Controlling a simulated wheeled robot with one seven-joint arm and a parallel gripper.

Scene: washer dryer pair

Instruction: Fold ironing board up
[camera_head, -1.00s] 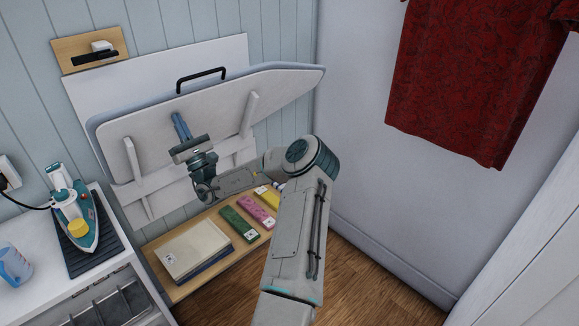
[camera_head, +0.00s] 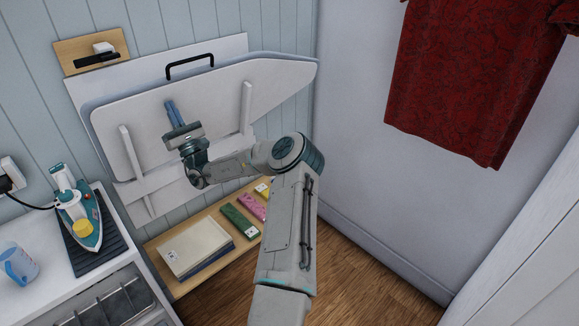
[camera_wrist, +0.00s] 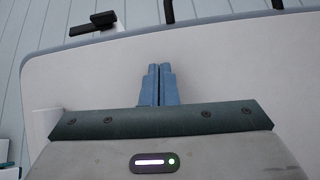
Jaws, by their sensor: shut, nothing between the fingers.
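The ironing board (camera_head: 215,100) is tilted steeply up near the wall, its pale underside facing me. A black handle (camera_head: 190,67) shows above its upper edge. Two white support arms, one at the left (camera_head: 131,152) and one at the right (camera_head: 246,108), run along the underside. Behind it is a white wall panel (camera_head: 85,83). My gripper (camera_head: 172,106) is shut and empty, its blue fingers against or very near the middle of the underside; exact contact cannot be told. In the wrist view, the closed fingers (camera_wrist: 158,84) point up across the board's surface (camera_wrist: 230,65).
A low wooden shelf (camera_head: 165,285) below the board holds books and several small coloured packs (camera_head: 240,220). At left, a counter bears an iron (camera_head: 82,220) on a dark mat and a blue cup (camera_head: 18,265). A red cloth (camera_head: 470,80) hangs at right.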

